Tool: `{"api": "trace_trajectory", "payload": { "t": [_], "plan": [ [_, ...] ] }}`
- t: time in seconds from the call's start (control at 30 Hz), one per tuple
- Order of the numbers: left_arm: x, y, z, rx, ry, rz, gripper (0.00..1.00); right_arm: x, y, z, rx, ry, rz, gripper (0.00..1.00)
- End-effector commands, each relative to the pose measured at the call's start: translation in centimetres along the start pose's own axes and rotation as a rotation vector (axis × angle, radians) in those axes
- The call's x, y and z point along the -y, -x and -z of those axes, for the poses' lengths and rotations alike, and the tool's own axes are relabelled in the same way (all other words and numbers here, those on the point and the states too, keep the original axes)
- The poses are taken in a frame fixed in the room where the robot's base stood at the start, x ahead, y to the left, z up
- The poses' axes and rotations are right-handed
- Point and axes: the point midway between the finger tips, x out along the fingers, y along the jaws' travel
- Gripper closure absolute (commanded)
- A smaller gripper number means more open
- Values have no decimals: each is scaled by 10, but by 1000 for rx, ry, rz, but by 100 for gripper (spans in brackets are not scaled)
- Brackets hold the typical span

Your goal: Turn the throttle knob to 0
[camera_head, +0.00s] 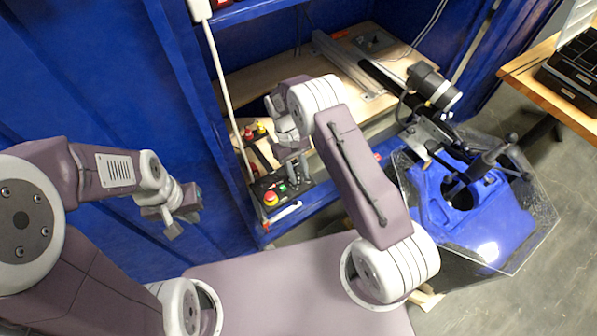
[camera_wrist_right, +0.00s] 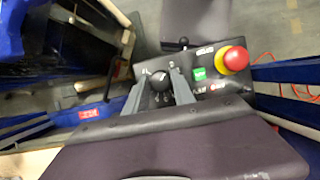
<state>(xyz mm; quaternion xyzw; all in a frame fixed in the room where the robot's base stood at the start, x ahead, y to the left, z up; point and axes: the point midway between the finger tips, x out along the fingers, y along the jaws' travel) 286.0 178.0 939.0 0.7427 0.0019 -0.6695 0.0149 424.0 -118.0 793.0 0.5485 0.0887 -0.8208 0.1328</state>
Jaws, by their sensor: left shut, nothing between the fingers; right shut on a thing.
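The throttle knob (camera_wrist_right: 160,81) is a small black knob on a dark control box (camera_wrist_right: 203,90), seen in the right wrist view. My right gripper (camera_wrist_right: 159,90) has a grey finger on each side of the knob and is shut on it. In the head view my right gripper (camera_head: 299,172) reaches down to the far end of the box (camera_head: 258,187), and its fingers hide the knob. The knob's scale is too small to read. My left gripper (camera_head: 173,227) is shut and empty, away to the left of the box.
A red emergency-stop button (camera_wrist_right: 236,58) on a yellow base and a green switch (camera_wrist_right: 199,74) sit beside the knob. Blue frame walls (camera_head: 205,130) rise around the bench.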

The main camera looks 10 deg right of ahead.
Motion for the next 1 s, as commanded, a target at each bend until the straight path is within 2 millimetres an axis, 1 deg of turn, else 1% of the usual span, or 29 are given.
{"api": "trace_trajectory", "payload": {
  "t": [0.2, 0.63, 0.67, 0.7, 0.73, 1.0],
  "plan": [
    [0, 1, 0, 0, 0, 0, 100, 1, -1, 0, 2, 35, -14, 100],
    [0, 0, 0, 0, 0, 0, 100, 1, -1, 0, 2, 41, -16, 100],
    [0, 0, 0, 0, 0, 0, 100, 1, -1, 0, 2, 41, -16, 62],
    [0, 0, 0, 0, 0, 0, 100, 1, -1, 0, 2, 41, -16, 50],
    [0, 0, 0, 0, 0, 0, 100, 1, -1, 0, 2, 41, -16, 49],
    [0, 1, 0, 0, 0, 0, 100, 0, 0, 0, 0, 40, -16, 49]
  ]
}}
